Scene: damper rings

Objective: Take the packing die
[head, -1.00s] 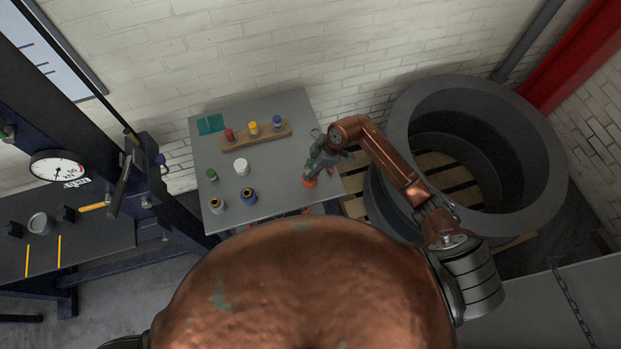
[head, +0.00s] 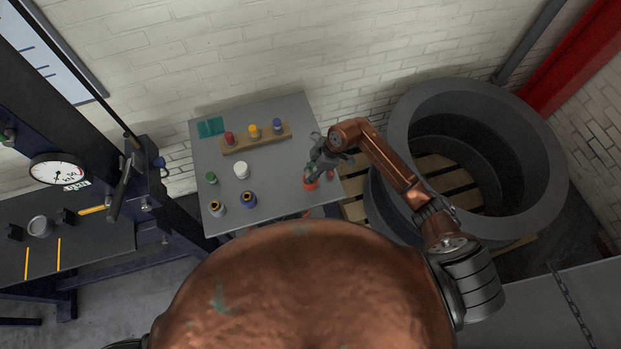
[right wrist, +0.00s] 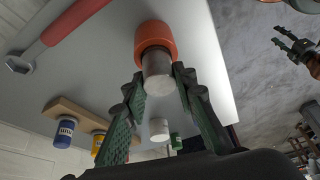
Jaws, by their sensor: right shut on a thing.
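The packing die (head: 310,184) shows as a small orange-red piece near the right edge of the grey table. In the right wrist view its orange-red collar (right wrist: 155,38) and grey metal cylinder (right wrist: 158,75) show. My right gripper (head: 314,172) is at it from above, and in the right wrist view its green-padded fingers (right wrist: 165,85) stand on either side of the grey cylinder, shut on it. I cannot tell whether the die is clear of the table. My left gripper (right wrist: 290,45) shows at the right of the right wrist view, open and empty.
The grey table (head: 280,195) also bears a wooden rack (head: 257,139) with 3 small bottles, a white pot (head: 241,170), a green one (head: 211,178) and two larger jars. A red-handled wrench (right wrist: 70,22) lies near the die. A big grey ring (head: 400,130) stands right of the table.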

